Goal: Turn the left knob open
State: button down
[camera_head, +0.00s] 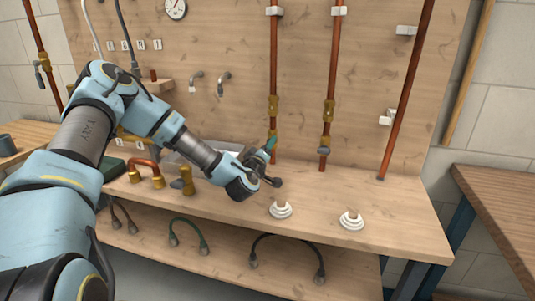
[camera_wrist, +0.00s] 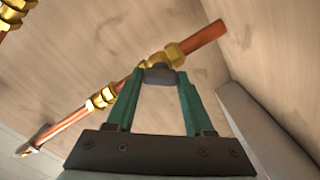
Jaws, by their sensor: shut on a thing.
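The left copper pipe (camera_head: 274,70) runs down the wooden back panel, with brass fittings near its lower end. My gripper (camera_head: 270,147) is at the lower valve of this pipe and covers most of it in the head view. In the wrist view, the teal fingers of my gripper (camera_wrist: 160,82) are shut on the left knob (camera_wrist: 160,72), a small dark grey handle. The knob sits at the brass valve body (camera_wrist: 172,55) on the copper pipe. How far the knob is turned cannot be told.
A second pipe (camera_head: 329,90) with its own valve knob (camera_head: 324,149) stands just to the right. White stepped fittings (camera_head: 281,210) and (camera_head: 351,219) stand on the bench (camera_head: 400,225) in front. Brass and copper parts (camera_head: 146,174) lie left, under my arm.

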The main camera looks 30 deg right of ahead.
jog(key=n+b, duration=0.2)
jog(key=n, duration=0.1)
jog(key=shift+f+n, duration=0.15)
jog(key=shift+n, duration=0.15)
jog(key=shift+n+b, duration=1.15)
jog(key=shift+n, duration=0.75)
jog(key=shift+c, duration=1.4)
grip_release()
jog(key=b+v, duration=0.2)
jog(key=v, duration=0.9)
jog(key=shift+w, duration=0.1)
